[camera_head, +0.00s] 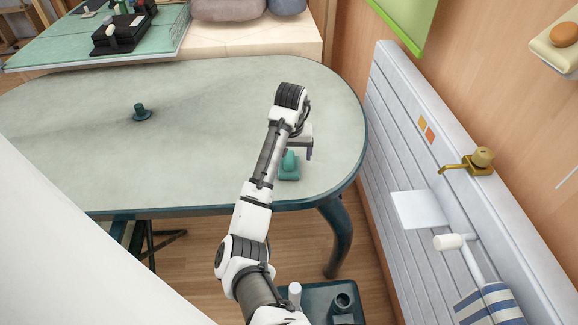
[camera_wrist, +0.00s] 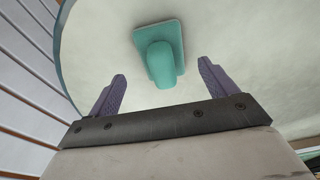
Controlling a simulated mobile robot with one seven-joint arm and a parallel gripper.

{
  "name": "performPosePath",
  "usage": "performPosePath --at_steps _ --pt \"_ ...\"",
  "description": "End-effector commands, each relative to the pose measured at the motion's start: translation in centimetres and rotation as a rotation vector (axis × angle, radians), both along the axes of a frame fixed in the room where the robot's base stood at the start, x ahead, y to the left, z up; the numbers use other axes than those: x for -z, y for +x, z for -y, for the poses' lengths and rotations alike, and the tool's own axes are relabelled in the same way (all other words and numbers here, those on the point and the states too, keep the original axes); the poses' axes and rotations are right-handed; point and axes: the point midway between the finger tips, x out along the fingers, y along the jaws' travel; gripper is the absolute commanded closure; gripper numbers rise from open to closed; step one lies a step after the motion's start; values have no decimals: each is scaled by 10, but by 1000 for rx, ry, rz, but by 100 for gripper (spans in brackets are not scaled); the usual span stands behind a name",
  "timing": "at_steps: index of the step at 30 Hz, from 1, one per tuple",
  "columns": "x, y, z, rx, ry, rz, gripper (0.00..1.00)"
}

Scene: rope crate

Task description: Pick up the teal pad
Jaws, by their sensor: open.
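The teal pad (camera_head: 289,173) is a flat square base with a rounded upright knob on top. It rests on the pale green table (camera_head: 215,110) near its right front edge. It also shows in the wrist view (camera_wrist: 162,62), where its knob lies between and beyond my two purple fingers. My gripper (camera_wrist: 163,86) is open and empty, with no finger touching the pad. In the head view my gripper (camera_head: 308,146) is just above and to the right of the pad, partly hidden by my own arm.
A small dark teal peg-like object (camera_head: 141,112) stands on the table's left half. A radiator-like white panel (camera_head: 420,150) is right of the table, with a brass fitting (camera_head: 478,161). A green board (camera_head: 110,45) with black items is at the back left. The table's middle is clear.

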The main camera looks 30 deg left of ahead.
Motion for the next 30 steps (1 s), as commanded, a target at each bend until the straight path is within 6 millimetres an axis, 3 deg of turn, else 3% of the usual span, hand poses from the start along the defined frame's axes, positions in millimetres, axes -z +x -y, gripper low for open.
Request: performPosePath --at_steps 9,17,28,30 --pt "41 5 -8 -1 -2 -1 15" --pt "45 6 -8 0 -1 1 15" --pt "45 6 -8 0 -1 1 61" --pt "44 6 -8 0 -1 1 64"
